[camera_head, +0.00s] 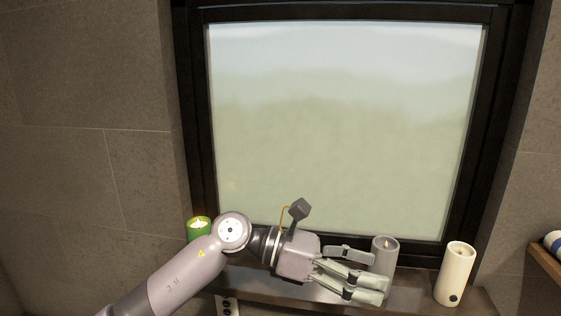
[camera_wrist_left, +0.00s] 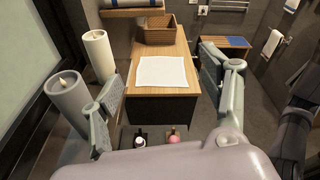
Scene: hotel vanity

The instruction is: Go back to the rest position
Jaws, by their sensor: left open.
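My left gripper (camera_head: 378,274) reaches in from the left over the window sill in the head view. Its fingers are spread and empty, and they also show wide apart in the left wrist view (camera_wrist_left: 162,80). A grey candle (camera_head: 384,246) stands upright at the fingertips in the head view, its lower part partly hidden by them. In the left wrist view the grey candle (camera_wrist_left: 68,100) is outside the left finger, not between the fingers; I cannot tell whether they touch. My right gripper is in neither view.
A cream candle (camera_head: 455,273) stands at the right of the sill (camera_head: 415,292). A lit green candle (camera_head: 199,228) stands left, behind my arm. The window (camera_head: 340,120) is behind. The wrist view shows a wooden counter (camera_wrist_left: 175,97) with a white towel (camera_wrist_left: 162,72) and a basket (camera_wrist_left: 155,30).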

